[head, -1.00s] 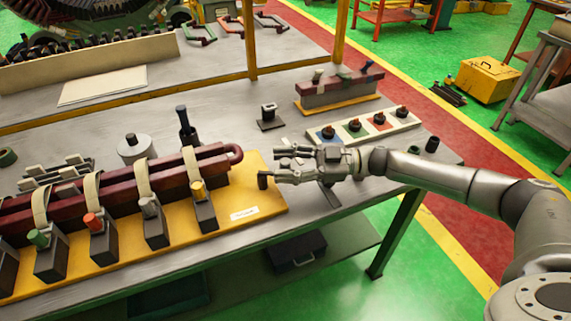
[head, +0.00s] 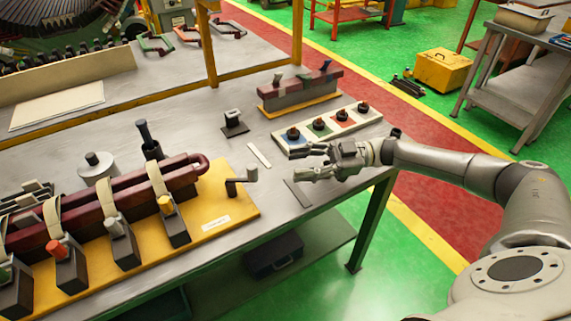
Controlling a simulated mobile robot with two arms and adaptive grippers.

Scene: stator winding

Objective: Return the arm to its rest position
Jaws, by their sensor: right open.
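My right gripper (head: 318,161) is open and empty in the head view. Its arm comes in from the right, and its fingers point left above the grey workbench (head: 215,130). It hovers near the front edge of the bench, just in front of the white strip with coloured squares. A dark crank-shaped piece (head: 241,180) stands on the right end of the yellow base plate (head: 215,205), to the left of the fingertips and apart from them. My left gripper is not in view.
Dark red coil bars with several straps and clamps (head: 110,207) fill the left of the bench. A white strip with several knobs (head: 327,126) and a dark red block (head: 300,92) stand behind my gripper. A flat dark plate (head: 298,193) lies below it. Green floor (head: 395,250) is open at right.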

